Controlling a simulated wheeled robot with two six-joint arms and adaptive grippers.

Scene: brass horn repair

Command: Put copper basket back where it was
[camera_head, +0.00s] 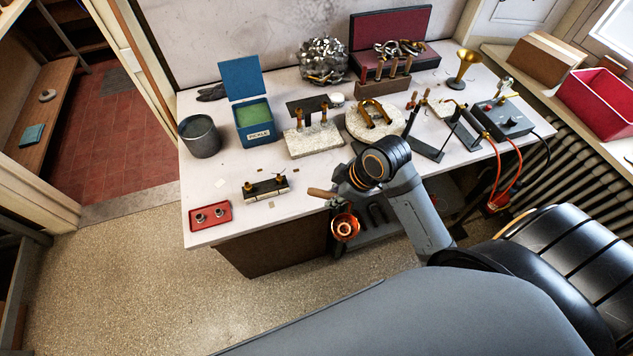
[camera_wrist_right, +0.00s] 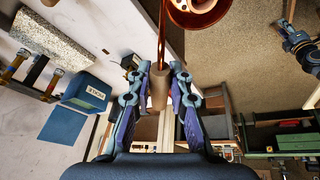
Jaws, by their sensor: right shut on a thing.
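The copper basket (camera_head: 345,227) is a small round copper bowl on a rod with a wooden handle (camera_head: 321,193). In the head view it hangs just beyond the table's front edge, clear of the top. My right gripper (camera_head: 337,190) is shut on the handle. In the right wrist view, the fingers (camera_wrist_right: 159,82) close on both sides of the wooden handle (camera_wrist_right: 160,95), and the copper basket (camera_wrist_right: 193,14) is cut off by the top edge. My left gripper is not in view.
The white worktable (camera_head: 222,178) holds a blue pickle box (camera_head: 255,126), a grey bucket (camera_head: 202,137), a red tray (camera_head: 211,217) and a dark block with clamps (camera_head: 266,188). Pale stone blocks (camera_head: 314,140) stand behind my right gripper. Floor is open left of the table.

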